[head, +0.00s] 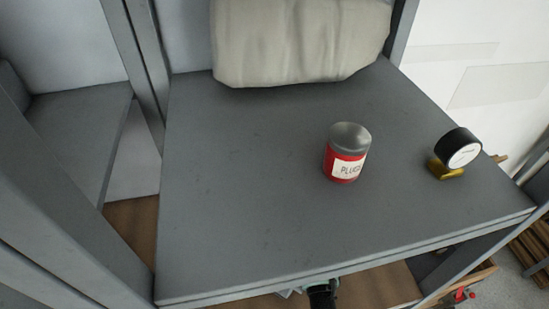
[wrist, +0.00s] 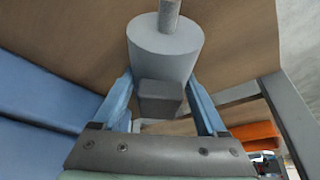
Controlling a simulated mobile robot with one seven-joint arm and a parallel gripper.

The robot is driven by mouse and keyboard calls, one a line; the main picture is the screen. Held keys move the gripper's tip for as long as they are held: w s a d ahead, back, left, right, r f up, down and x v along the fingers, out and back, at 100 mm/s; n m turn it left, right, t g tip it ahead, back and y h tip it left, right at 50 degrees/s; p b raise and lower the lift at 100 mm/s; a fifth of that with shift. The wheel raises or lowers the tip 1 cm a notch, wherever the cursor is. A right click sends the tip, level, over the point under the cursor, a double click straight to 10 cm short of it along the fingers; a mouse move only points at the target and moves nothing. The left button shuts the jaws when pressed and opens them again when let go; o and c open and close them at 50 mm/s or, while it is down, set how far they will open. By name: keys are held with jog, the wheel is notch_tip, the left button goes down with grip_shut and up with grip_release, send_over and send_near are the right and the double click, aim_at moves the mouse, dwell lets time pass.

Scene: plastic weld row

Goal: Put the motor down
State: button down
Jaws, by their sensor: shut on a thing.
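The motor (wrist: 165,48) is a grey cylinder with a shaft at its top end and a darker grey block at its lower end in the wrist view. My gripper (wrist: 160,82) is shut on it, with one blue finger on each side. The motor is seen against a brown wooden surface (wrist: 75,38); I cannot tell whether it touches it. In the head view, a dark part of my arm (head: 322,296) shows below the grey shelf's front edge; the motor is hidden there.
The grey shelf (head: 235,205) holds a red can (head: 346,152), a black round item on a yellow base (head: 459,147) and a beige sack (head: 300,40). Its left and front are clear. In the wrist view, blue surfaces (wrist: 45,95) lie left, a grey post (wrist: 283,115) and orange item (wrist: 255,132) right.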

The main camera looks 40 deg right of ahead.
grip_release()
jog(key=v, duration=0.4)
jog(key=shift+s+r, duration=0.1)
jog(key=shift+r, duration=0.15)
jog(key=s+d+b, duration=0.3)
jog(key=s+d, duration=0.1)
jog(key=s, duration=0.7)
jog(key=shift+s+r+b, duration=0.3)
jog(key=shift+s+b, duration=0.05)
jog(key=shift+b, duration=0.05)
